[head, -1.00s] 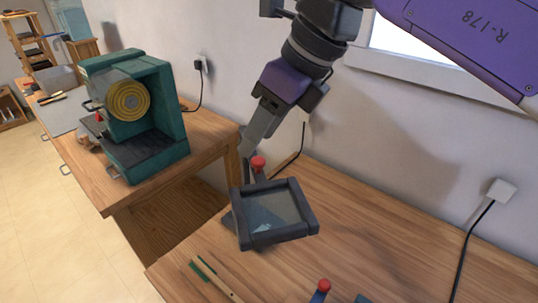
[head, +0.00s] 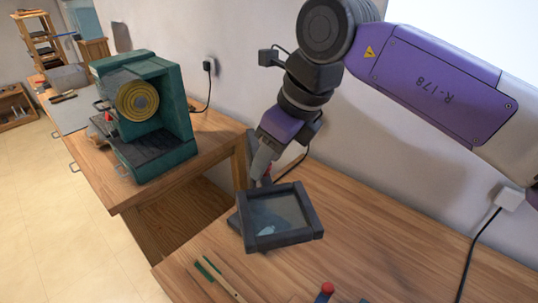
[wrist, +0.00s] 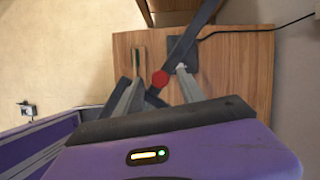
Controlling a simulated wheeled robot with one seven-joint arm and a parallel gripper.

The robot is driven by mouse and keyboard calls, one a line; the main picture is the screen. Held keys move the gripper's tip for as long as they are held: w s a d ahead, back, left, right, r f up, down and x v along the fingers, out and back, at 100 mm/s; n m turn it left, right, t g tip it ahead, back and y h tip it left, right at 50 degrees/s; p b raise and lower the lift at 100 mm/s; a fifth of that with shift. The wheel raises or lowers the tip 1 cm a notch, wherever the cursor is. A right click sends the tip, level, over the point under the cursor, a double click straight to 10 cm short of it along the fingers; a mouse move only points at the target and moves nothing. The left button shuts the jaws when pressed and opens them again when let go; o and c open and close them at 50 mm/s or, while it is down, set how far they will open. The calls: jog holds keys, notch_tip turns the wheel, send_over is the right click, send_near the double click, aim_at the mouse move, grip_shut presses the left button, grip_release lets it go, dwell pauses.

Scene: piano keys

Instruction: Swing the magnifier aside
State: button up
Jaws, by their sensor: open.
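The magnifier (head: 279,217) has a square dark frame around a clear pane and stands over the wooden bench near its left end. A red knob (wrist: 160,79) sits by its dark arm (wrist: 184,42) in the wrist view; in the head view the knob is mostly hidden behind my fingers. My gripper (head: 260,180) points down just behind the magnifier frame. In the wrist view the fingers of my gripper (wrist: 156,85) are apart, one on each side of the red knob. I cannot tell whether either finger touches it.
A wooden strip with a green part (head: 218,278) lies in front of the magnifier. Another red knob (head: 327,289) stands at the bench's front. A green machine (head: 148,115) stands on the left bench. Cables hang along the wall. The bench's right side (head: 400,240) is clear.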

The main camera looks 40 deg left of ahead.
grip_shut()
dwell(1.4)
